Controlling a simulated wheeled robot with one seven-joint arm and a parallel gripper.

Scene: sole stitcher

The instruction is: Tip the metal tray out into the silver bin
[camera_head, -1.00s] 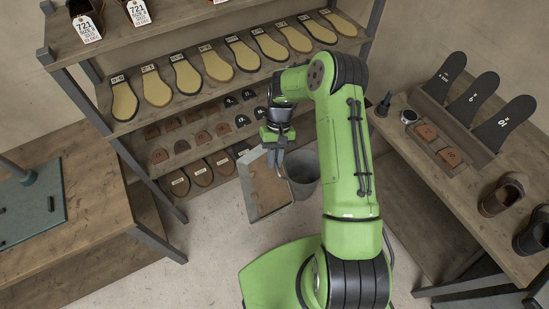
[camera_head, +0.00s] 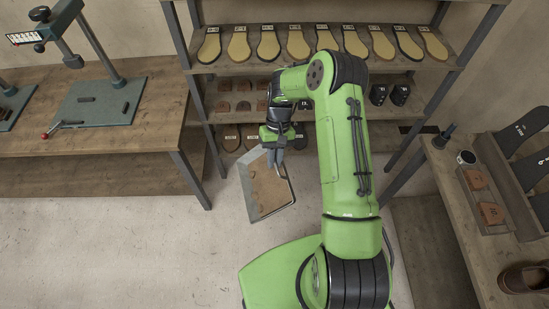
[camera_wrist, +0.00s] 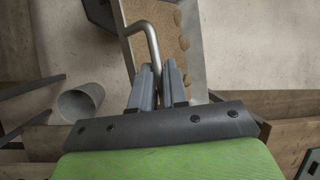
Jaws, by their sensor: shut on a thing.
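The metal tray (camera_head: 248,190) hangs from my gripper (camera_head: 279,150) over the floor, left of my arm. It has a brown inside with a few darker brown pieces lying in it. In the wrist view the tray wall (camera_wrist: 192,45) is at the top, and my gripper (camera_wrist: 158,78) is shut on its bent bar handle (camera_wrist: 152,40). The silver bin (camera_wrist: 76,103) shows at the left of the wrist view, apart from the tray. I cannot see the bin in the head view.
A shelf rack (camera_head: 290,66) with soles stands behind the tray. A workbench (camera_head: 150,140) with a green press base is at the left. Another bench (camera_head: 470,225) with soles and shoes is at the right. Open floor (camera_head: 130,250) lies at the front left.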

